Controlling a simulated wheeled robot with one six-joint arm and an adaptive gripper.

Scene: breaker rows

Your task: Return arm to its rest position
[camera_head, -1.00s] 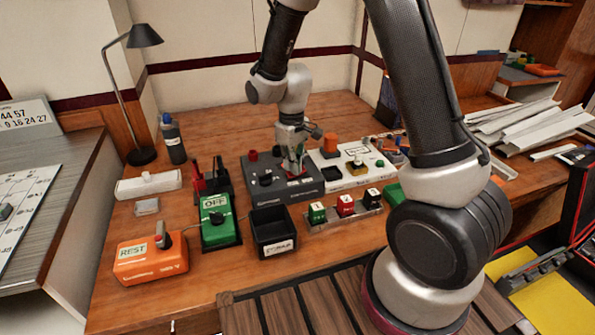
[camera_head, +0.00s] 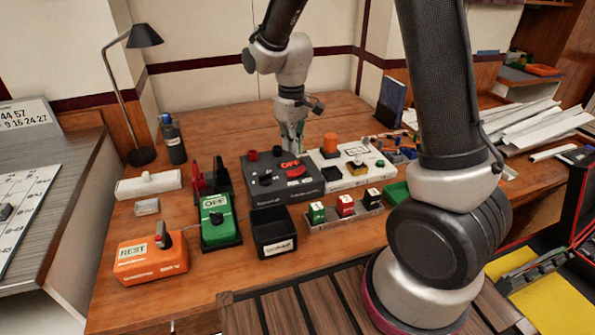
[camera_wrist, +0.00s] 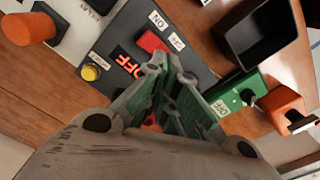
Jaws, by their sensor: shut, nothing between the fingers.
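The dark grey box (camera_head: 262,186) has a red switch (camera_head: 297,172), a red knob (camera_head: 252,155) and a lit red OFF display (camera_head: 290,164). The fingers look apart from the box, though the exact gap is hard to tell. An orange box (camera_head: 150,262) labelled REST with a grey lever stands at the front left of the table.
A green OFF box (camera_head: 216,224), a black bin (camera_head: 273,236) and a rack of small coloured blocks (camera_head: 345,212) stand in front. A white box with an orange knob (camera_head: 329,143) stands right of the grey box. A black lamp (camera_head: 145,36) rises at the back left.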

